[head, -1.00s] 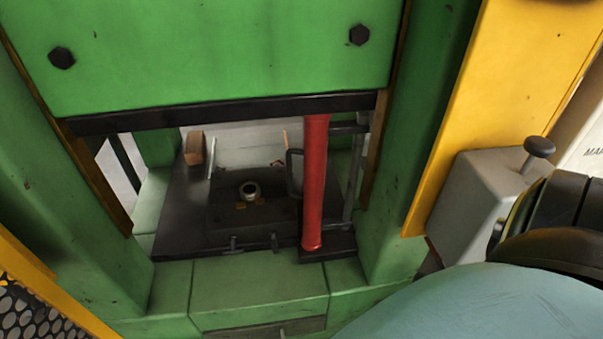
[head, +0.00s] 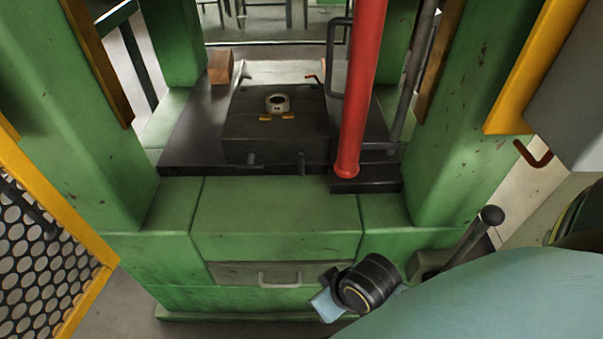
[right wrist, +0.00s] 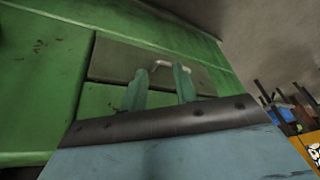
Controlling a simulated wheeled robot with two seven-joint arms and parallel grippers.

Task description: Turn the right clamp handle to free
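A dark die block (head: 275,140) with a pale ring (head: 277,103) on top sits on the black press bed (head: 190,145). A small orange-red lever (head: 317,79), which looks like the right clamp handle, stands at the block's back right. A grey lever (head: 241,71) stands at its back left. My right gripper (right wrist: 159,82) is open and empty, its two teal fingers apart in front of the green press base. It is far below the levers, which are out of the right wrist view. My left gripper is not in view.
A red column (head: 360,90) and a black loop handle (head: 336,60) stand just right of the orange lever. Green posts (head: 455,120) flank the opening. A drawer handle (head: 280,280) and a black-knobbed lever (head: 490,216) are near my right arm. A wooden block (head: 220,67) lies at the back left.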

